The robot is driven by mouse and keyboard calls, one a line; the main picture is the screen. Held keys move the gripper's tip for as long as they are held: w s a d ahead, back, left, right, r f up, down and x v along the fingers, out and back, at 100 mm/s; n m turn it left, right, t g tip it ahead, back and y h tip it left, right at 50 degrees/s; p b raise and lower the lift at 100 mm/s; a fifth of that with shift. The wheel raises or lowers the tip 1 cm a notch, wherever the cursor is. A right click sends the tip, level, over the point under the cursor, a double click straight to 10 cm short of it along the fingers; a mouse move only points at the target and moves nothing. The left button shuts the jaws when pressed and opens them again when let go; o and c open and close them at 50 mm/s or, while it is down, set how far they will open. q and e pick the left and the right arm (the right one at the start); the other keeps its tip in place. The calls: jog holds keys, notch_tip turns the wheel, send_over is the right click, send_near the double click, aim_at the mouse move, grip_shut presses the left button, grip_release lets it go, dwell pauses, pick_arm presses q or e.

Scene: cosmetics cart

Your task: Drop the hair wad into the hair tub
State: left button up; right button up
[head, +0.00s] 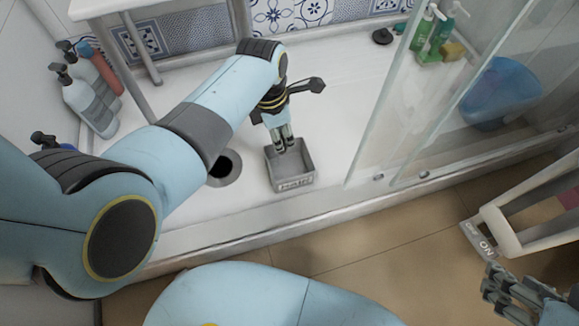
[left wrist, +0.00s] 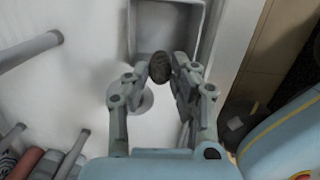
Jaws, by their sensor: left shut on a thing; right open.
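The hair tub (head: 293,184) is a small grey open box with a HAIR label on its front wall, standing on the white shower floor. In the left wrist view the tub (left wrist: 197,32) lies just beyond the fingertips. My left gripper (head: 285,146) points down at the tub's opening in the head view. It is shut on the hair wad (left wrist: 160,67), a small dark brown clump between the fingertips. The wad cannot be made out in the head view. My right gripper (head: 496,283) is open and empty at the lower right, away from the tub.
A round dark drain (head: 224,168) lies left of the tub. A glass panel (head: 395,110) and the shower's raised front edge (head: 340,200) lie to the right and front. Bottles (head: 90,100) stand at the left wall. A blue basin (head: 502,92) stands behind the glass.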

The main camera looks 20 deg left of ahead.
pick_arm(q)
jog(key=shift+f, duration=0.1)
pick_arm(e)
jog(key=shift+w+f, duration=0.1)
jog(key=shift+f, duration=0.15)
pick_arm(q)
jog(key=o, duration=0.8)
jog(key=shift+o, duration=0.2)
pick_arm(e)
jog(key=shift+r, duration=0.15)
